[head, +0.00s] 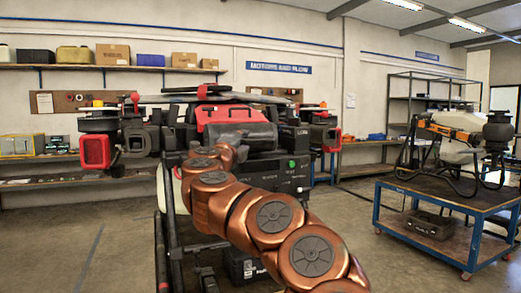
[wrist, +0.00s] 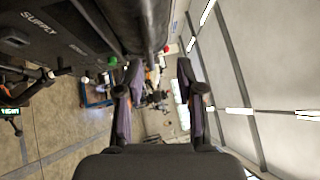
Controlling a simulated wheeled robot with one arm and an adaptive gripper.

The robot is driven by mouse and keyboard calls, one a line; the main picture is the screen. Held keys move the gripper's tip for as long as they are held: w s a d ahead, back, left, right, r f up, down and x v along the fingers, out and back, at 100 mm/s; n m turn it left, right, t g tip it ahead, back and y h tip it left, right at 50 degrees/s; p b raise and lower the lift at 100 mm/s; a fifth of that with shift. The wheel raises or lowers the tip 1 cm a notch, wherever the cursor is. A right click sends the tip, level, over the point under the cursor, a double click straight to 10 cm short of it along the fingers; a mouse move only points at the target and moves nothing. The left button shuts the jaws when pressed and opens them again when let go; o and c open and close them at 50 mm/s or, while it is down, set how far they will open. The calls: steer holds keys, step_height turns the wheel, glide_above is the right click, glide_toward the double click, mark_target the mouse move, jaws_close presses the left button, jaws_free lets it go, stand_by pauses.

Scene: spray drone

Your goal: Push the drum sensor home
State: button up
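The spray drone (head: 222,112) sits on a dark stand in the middle of the head view, with a red cover and a dark rounded drum (head: 240,136) under it. In the wrist view a dark cylinder (wrist: 155,22), perhaps that drum, lies close above my fingertips. My gripper (wrist: 158,72) is open, with nothing visible between its fingers. In the head view my copper arm reaches up to the drone's front and hides my gripper. I cannot make out the drum sensor for certain in either view.
A dark panel with a green button (head: 292,163) is right of my arm; the button also shows in the wrist view (wrist: 112,61). A blue cart (head: 470,241) with a second drone stands at right. Shelves with boxes line the back wall. The left floor is clear.

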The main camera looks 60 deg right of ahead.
mark_target(259, 141)
steer(key=shift+m+g, duration=0.5)
steer(key=shift+g, duration=0.2)
steer(key=shift+d+f+p, duration=0.2)
steer(key=shift+d+p, duration=0.2)
steer(key=shift+d, duration=4.15)
jaws_close()
